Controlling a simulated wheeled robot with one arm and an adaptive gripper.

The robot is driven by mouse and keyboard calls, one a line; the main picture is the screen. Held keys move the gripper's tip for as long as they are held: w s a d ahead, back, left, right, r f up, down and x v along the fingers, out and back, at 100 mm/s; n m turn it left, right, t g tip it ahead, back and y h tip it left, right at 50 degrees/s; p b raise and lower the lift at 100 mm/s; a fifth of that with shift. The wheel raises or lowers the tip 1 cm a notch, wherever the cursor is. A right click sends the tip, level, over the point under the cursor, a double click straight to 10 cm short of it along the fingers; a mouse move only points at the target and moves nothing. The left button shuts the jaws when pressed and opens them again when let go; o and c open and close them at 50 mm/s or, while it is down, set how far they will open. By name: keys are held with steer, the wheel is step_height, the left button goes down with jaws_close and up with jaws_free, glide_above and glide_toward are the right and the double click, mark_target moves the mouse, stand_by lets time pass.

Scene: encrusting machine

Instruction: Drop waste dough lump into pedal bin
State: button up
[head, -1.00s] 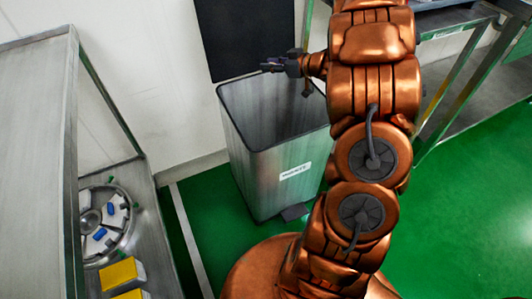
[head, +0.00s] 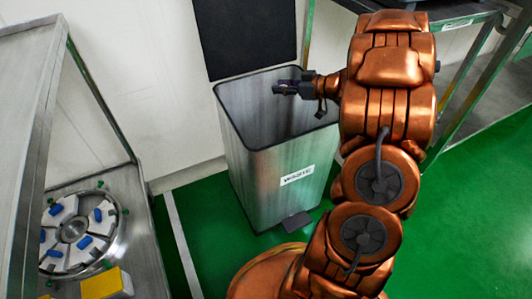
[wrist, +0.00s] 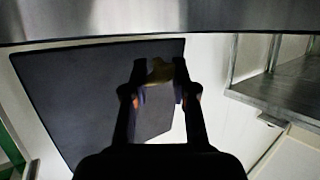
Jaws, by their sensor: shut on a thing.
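The steel pedal bin (head: 265,180) stands upright on the green floor, with a label reading WASTE on its front and a dark pedal (head: 296,222) at its base. Its top is open. My gripper (head: 282,88) appears over the right part of the bin's mouth in the head view. In the wrist view my gripper (wrist: 160,75) is shut on a small yellowish dough lump (wrist: 160,70) between its fingertips. The lump cannot be made out in the head view. Its height above the rim is hard to judge.
A dark flat panel (head: 245,35) stands upright behind the bin against the white wall. At left, a steel bench carries a round tray (head: 70,228) with white and blue pieces and a yellow block (head: 106,284). A steel table (head: 455,22) stands at right.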

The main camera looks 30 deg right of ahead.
steer(key=shift+f+b, duration=1.25)
steer(key=o, duration=0.8)
steer(key=shift+o, duration=0.2)
step_height(320, 180, up, 10)
